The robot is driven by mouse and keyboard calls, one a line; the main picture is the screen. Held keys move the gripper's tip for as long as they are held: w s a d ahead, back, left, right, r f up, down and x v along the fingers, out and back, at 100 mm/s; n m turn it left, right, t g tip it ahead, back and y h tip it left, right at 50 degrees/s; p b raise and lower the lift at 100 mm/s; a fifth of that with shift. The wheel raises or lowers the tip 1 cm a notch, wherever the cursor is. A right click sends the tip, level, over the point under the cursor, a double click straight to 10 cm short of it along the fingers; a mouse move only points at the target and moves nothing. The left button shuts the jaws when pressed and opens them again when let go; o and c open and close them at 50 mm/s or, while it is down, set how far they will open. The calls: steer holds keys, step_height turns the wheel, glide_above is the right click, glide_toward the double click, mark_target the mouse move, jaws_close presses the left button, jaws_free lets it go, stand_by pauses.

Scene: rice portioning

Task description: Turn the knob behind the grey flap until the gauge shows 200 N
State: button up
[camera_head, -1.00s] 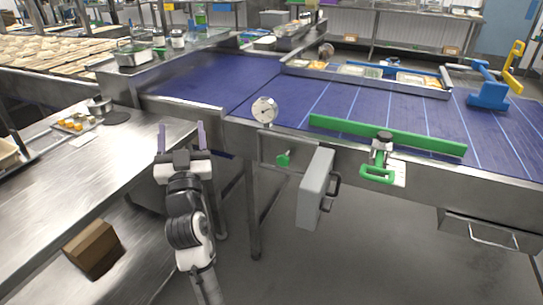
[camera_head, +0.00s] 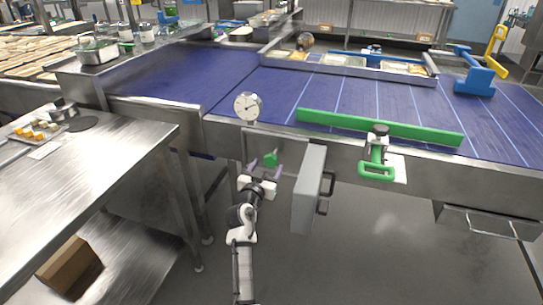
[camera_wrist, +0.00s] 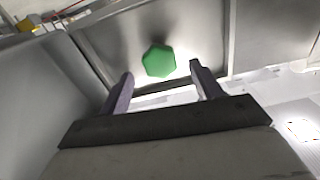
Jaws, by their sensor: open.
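The green knob (camera_head: 270,159) sits on the metal panel under the conveyor edge. The grey flap (camera_head: 309,188) stands swung open to the right of the knob, its black handle on the outer side. The round white gauge (camera_head: 247,107) stands above the knob; its reading is too small to tell. My gripper (camera_head: 265,166) is open in front of the knob. In the wrist view the knob (camera_wrist: 159,61) shows beyond and between the two fingertips (camera_wrist: 161,76), with nothing held. The flap also fills the left of the wrist view (camera_wrist: 45,95).
A green bar (camera_head: 380,126) lies across the blue conveyor (camera_head: 340,95), with a green-handled clamp (camera_head: 377,160) at its front edge. A steel table (camera_head: 95,165) stands on the left. The floor right of the flap is clear.

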mark_target(270, 162)
steer(key=x, duration=0.5)
steer(key=shift+w+d+p, duration=0.1)
steer(key=shift+w+p, duration=0.25)
steer(key=c, duration=1)
steer(key=shift+n, duration=0.3)
